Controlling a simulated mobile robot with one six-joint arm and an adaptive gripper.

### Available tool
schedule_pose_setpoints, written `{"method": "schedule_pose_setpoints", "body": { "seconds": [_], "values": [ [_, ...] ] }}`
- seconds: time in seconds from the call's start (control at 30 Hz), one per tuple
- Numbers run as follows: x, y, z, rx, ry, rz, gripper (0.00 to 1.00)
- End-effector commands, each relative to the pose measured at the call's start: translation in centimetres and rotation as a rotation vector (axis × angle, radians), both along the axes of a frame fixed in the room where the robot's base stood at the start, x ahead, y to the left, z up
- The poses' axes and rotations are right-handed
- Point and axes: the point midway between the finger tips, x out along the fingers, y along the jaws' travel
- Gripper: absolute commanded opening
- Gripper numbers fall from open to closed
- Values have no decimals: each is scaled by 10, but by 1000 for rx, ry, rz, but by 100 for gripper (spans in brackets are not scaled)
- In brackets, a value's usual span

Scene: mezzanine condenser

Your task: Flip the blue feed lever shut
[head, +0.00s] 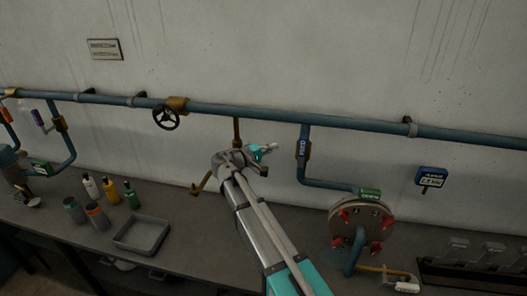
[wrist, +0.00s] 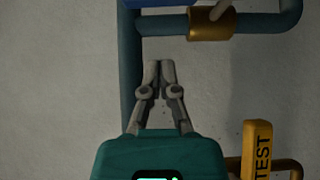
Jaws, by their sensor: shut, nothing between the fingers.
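In the wrist view the closed fingers (wrist: 160,65) lie over bare wall beside a blue-grey pipe. A blue strip (wrist: 160,3) is cut off by the top edge there; I cannot tell whether it is the lever.
A yellow TEST handle (wrist: 257,150) is at lower right in the wrist view. A long pipe (head: 250,112) with a black handwheel (head: 166,117) runs along the wall. A round flanged cover (head: 350,215) stands below right. Bottles and a grey tray (head: 120,239) sit on the bench.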

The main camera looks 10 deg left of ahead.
Motion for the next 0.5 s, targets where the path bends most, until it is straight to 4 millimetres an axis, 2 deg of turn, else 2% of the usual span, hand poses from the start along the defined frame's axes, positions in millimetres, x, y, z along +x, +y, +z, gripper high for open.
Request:
{"method": "schedule_pose_setpoints", "body": {
  "seconds": [0.2, 0.33, 0.5],
  "values": [
    [24, -26, 0, 0, 0, -2, 0],
    [19, -45, 0, 0, 0, -2, 0],
    [19, -58, 0, 0, 0, -1, 0]
  ]
}}
